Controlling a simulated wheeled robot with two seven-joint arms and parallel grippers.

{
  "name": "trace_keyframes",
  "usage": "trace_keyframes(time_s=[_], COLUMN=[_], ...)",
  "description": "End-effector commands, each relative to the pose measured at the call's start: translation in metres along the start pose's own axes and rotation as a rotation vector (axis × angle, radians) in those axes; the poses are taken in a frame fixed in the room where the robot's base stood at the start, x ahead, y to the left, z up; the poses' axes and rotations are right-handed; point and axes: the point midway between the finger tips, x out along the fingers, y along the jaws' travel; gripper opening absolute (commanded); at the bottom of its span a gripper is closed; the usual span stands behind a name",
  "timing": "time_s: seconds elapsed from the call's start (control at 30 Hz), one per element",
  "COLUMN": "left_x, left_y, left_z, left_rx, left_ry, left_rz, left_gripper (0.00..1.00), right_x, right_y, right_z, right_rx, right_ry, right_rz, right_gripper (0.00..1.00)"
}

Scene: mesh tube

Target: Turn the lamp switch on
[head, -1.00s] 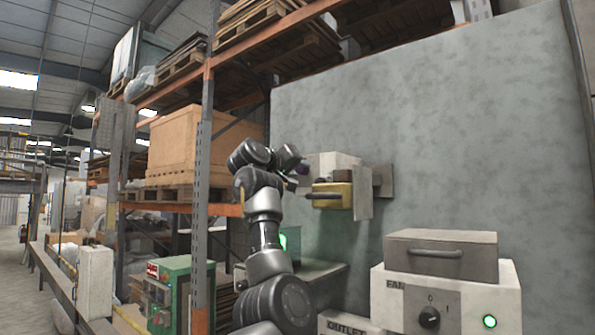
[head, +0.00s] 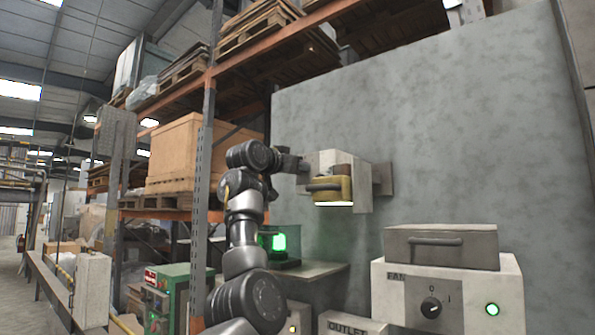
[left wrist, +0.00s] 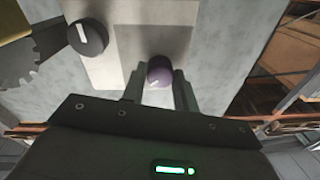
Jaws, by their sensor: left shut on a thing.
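The lamp (head: 345,185) is a yellow housing with a dark handle on a pale wall box (head: 318,164). Its underside glows bright white. My left gripper (head: 303,165) is at the box's left side. In the left wrist view my gripper (left wrist: 159,88) has its two fingers on either side of a small purple knob (left wrist: 159,69) on a grey plate, and it is shut on that knob. A black knob (left wrist: 87,37) with a white mark sits beside it on the panel. No label shows on either knob. My right gripper is not in view.
A white box marked FAN (head: 455,290) with a dial and a lit green light stands at the lower right. An OUTLET box (head: 350,324) is at the bottom. A green lamp (head: 279,243) glows on a ledge behind my arm. An orange rack (head: 203,180) stands left.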

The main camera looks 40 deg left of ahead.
Motion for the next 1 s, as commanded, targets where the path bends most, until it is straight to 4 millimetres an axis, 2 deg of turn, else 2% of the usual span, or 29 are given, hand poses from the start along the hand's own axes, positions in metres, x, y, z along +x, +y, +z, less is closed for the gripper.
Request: trace_keyframes(time_s=[0.4,0.93,0.97,1.0], left_x=[0.0002,0.0000,0.0000,0.0000], left_y=[-0.0004,-0.0004,-0.0004,-0.0004], left_z=[0.0009,0.0002,0.0002,0.0002], left_rx=[0.172,0.195,0.195,0.195], left_ry=[0.008,0.010,0.010,0.010], left_rz=[0.007,0.007,0.007,0.007], left_gripper=[0.07,0.07,0.32,0.37], right_x=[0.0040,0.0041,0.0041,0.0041], right_y=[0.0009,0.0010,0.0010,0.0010], right_z=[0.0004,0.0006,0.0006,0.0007], right_rx=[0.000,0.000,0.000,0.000], right_ry=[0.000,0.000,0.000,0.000], right_rz=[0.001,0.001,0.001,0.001], right_gripper=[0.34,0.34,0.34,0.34])
